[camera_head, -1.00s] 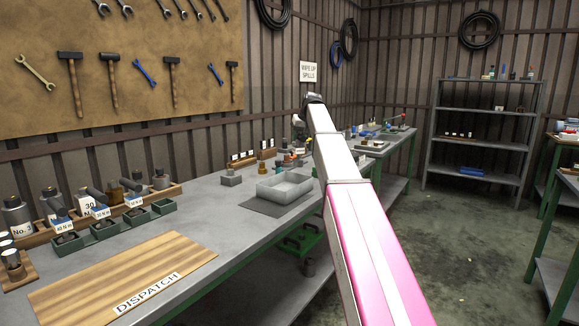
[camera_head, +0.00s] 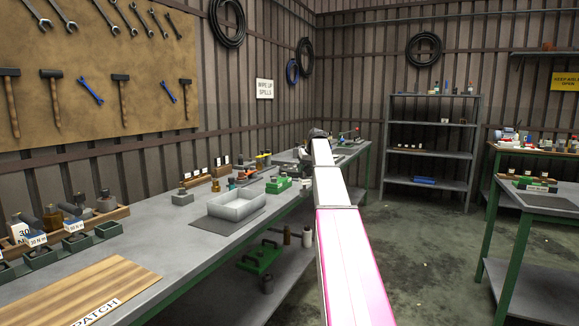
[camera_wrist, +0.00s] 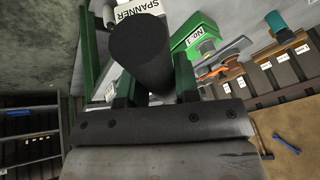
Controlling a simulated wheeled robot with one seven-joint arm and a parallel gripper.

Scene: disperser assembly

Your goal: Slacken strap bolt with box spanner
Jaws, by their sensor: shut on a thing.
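In the wrist view my gripper (camera_wrist: 156,88) is shut on a thick dark cylinder, the box spanner's handle (camera_wrist: 143,55), which sits between its two green fingers. A white label reading "SPANNER" (camera_wrist: 140,10) shows just beyond the handle. The spanner's working end is hidden. A green block with a "NO. 1" label (camera_wrist: 194,40) lies to the right of the fingers in the wrist view. I cannot make out the strap bolt in either view.
The long grey bench (camera_head: 170,235) carries a grey tray (camera_head: 237,206), a green fixture (camera_head: 278,184) and small parts. A dispatch board (camera_head: 90,290) lies at the near end. Shelves (camera_head: 430,150) and another bench (camera_head: 540,200) stand right. The floor between is clear.

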